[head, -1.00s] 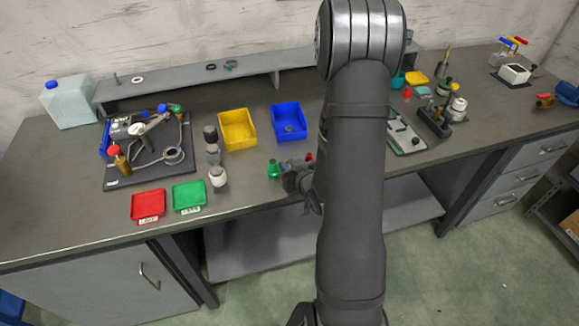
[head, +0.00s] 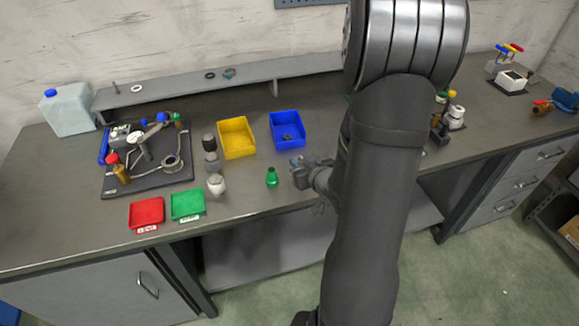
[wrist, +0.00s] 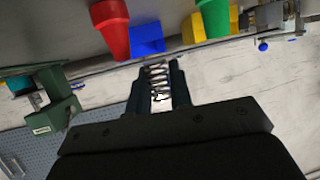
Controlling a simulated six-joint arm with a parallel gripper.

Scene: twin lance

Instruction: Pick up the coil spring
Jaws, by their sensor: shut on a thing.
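The coil spring (wrist: 157,72) is a silver-grey coil standing lengthwise between the two dark fingers of my gripper in the wrist view. My gripper (wrist: 157,84) is shut on it, and the spring's end reaches to about the fingertips. In the head view my gripper (head: 300,172) is over the front part of the bench, just right of a small green bottle-shaped thing (head: 271,177). The spring cannot be made out there.
A blue bin (head: 288,128) and a yellow bin (head: 237,137) stand behind and left of my gripper. Red (head: 147,212) and green (head: 187,204) trays lie at the front left. The wrist view shows a red tapered thing (wrist: 112,32) near the fingertips.

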